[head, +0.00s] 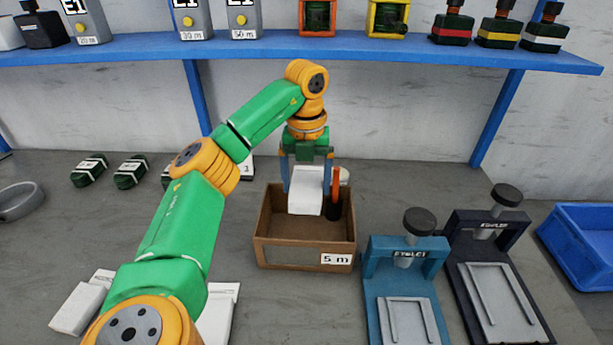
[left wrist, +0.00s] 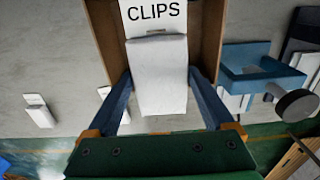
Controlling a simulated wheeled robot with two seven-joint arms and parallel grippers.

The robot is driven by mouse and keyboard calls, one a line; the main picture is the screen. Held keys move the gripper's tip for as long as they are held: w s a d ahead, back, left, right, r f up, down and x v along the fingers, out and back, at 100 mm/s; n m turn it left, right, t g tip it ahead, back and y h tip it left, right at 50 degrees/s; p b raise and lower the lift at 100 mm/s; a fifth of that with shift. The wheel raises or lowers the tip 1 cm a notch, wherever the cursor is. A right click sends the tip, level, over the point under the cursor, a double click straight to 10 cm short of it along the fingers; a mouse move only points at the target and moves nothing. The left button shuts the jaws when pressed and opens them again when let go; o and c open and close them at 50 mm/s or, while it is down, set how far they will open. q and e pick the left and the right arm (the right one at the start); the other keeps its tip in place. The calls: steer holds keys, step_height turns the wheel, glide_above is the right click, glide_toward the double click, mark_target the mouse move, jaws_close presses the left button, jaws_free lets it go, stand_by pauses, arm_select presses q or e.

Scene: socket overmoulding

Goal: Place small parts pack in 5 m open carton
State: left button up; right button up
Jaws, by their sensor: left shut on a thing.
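The small parts pack (head: 306,191) is a white packet. The open carton (head: 283,256) is brown, labelled 5 m, and stands on the bench. I cannot tell whether the pack touches the carton floor. My right gripper is not in view.
Two blue and dark press fixtures (head: 405,255) stand right of the carton, with a blue bin (head: 585,240) beyond. White packets (head: 82,305) lie at the lower left. Dark green parts (head: 130,172) and a grey ring (head: 18,202) lie at the left. A blue shelf (head: 400,47) crosses the back.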

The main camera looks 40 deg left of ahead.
arm_select(q)
step_height(320, 180, down, 13)
steer(key=shift+b, duration=0.8)
steer(key=shift+f, duration=2.3)
steer(key=o, duration=1.3)
steer(key=shift+f, duration=0.1)
steer(key=shift+c, duration=0.2)
steer(key=shift+r, duration=0.25)
step_height(320, 180, up, 12)
steer(key=shift+f, duration=0.1)
